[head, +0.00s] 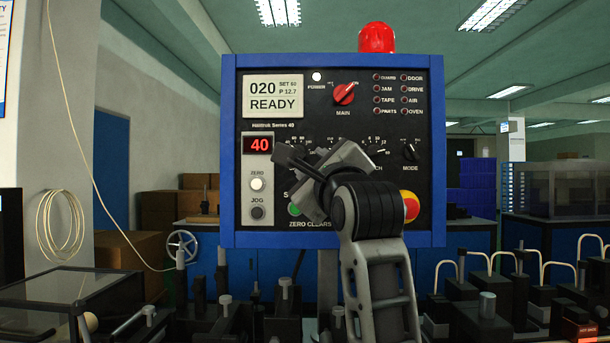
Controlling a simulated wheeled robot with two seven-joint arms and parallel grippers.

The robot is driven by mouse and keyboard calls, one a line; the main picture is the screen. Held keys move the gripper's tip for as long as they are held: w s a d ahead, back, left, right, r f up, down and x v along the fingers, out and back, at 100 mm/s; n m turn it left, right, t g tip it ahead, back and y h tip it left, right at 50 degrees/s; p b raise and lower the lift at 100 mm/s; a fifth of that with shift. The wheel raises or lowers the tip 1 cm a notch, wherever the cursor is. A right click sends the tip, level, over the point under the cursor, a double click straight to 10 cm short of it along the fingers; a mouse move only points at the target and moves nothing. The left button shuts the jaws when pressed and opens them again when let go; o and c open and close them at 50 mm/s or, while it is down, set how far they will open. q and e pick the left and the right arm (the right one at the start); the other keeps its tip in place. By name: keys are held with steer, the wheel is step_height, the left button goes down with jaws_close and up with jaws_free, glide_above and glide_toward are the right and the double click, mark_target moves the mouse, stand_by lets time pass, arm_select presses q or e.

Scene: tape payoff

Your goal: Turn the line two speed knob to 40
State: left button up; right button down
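A blue-framed black control panel (341,118) faces me. Its red digit display (258,145) reads 40, and a white screen (273,96) above reads 020, SET 60, P 12.7, READY. Dial scale marks show beside and above my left gripper (292,168), which is in front of the panel's lower middle. The gripper body and wrist cover the knobs there, so the speed knob and its pointer are hidden. A dark finger points up and left; I cannot tell whether the fingers are open or touch a knob. No line number is readable. My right gripper is not in view.
A red lamp (377,38) tops the panel. Dark machine parts crowd below.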

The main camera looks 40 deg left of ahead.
arm_select(q)
steer(key=b+v, duration=0.3)
steer(key=v, duration=0.4)
steer(key=shift+s+d, duration=0.2)
steer(key=shift+d, duration=0.1)
